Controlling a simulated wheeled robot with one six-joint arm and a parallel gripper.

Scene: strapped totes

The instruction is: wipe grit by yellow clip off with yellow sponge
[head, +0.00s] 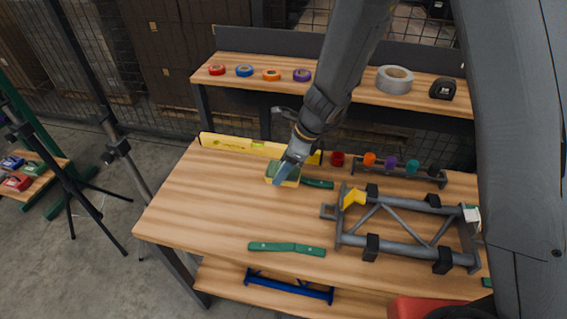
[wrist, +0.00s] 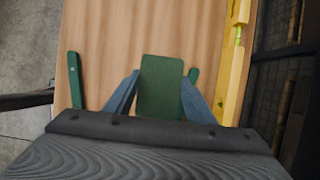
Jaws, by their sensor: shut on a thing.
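The yellow sponge (head: 270,178) has a green top face. My gripper (head: 284,174) is shut on it at the back left of the wooden bench. In the wrist view the sponge's green face (wrist: 160,85) shows between the two blue-grey fingers of my gripper (wrist: 163,95). I cannot tell whether the sponge touches the bench top. I cannot make out grit near the clip at this size.
A yellow spirit level (head: 235,144) lies along the bench's back edge. One green bar (head: 287,248) lies at the front, another (head: 318,184) beside the sponge. A rail of coloured knobs (head: 390,168) stands behind the frame. The bench's left middle (head: 205,205) is clear.

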